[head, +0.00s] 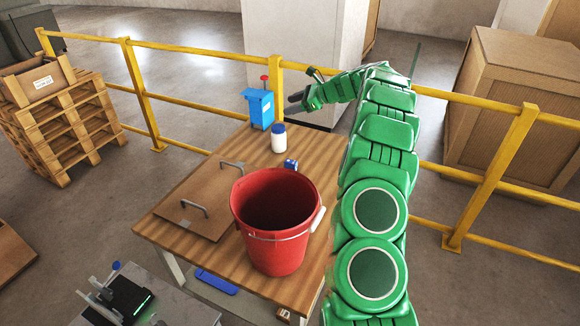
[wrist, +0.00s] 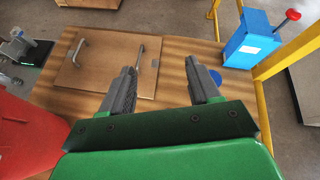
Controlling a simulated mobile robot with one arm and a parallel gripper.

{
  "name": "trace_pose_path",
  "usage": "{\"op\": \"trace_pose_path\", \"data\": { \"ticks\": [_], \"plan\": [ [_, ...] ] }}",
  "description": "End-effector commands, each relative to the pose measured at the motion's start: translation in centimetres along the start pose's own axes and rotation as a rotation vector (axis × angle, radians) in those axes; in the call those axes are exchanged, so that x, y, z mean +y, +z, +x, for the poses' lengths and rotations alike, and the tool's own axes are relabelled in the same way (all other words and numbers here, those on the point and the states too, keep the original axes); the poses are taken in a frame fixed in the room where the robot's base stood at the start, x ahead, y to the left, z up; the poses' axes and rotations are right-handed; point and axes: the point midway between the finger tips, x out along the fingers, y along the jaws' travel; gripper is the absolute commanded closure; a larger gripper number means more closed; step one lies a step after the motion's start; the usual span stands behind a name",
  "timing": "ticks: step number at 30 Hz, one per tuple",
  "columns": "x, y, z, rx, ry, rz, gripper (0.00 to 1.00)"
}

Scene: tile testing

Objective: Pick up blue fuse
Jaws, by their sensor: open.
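A small blue block (head: 291,165), which looks like the blue fuse, sits on the wooden table just behind the red bucket. It is too small to make out in detail, and I cannot make it out in the wrist view. My green arm ends in a gripper (head: 296,103) above the back of the table, left of the arm's bend. In the wrist view my gripper (wrist: 163,68) has its two dark fingers spread apart with nothing between them. The gripper is above and apart from the blue block.
A red bucket (head: 276,250) stands on the table (head: 160,238). A white bottle (head: 278,139) with a blue lid and a blue box (head: 260,108) with a red knob stand behind it. A brown board (head: 202,212) with handles lies left. Yellow railing (head: 200,103) runs behind.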

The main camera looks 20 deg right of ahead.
Motion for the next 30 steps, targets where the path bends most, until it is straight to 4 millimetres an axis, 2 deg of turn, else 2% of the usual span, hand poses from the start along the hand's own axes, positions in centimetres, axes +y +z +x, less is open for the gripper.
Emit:
{"op": "trace_pose_path", "data": {
  "ticks": [6, 16, 30],
  "plan": [
    [-2.1, -1.3, -1.3, -0.043, -0.039, 0.134, 0.38],
    [-4.0, -2.7, -2.7, -0.09, -0.074, 0.265, 0.38],
    [-1.9, -10.5, 1.7, -0.088, -0.069, 0.264, 0.38]
  ]
}}
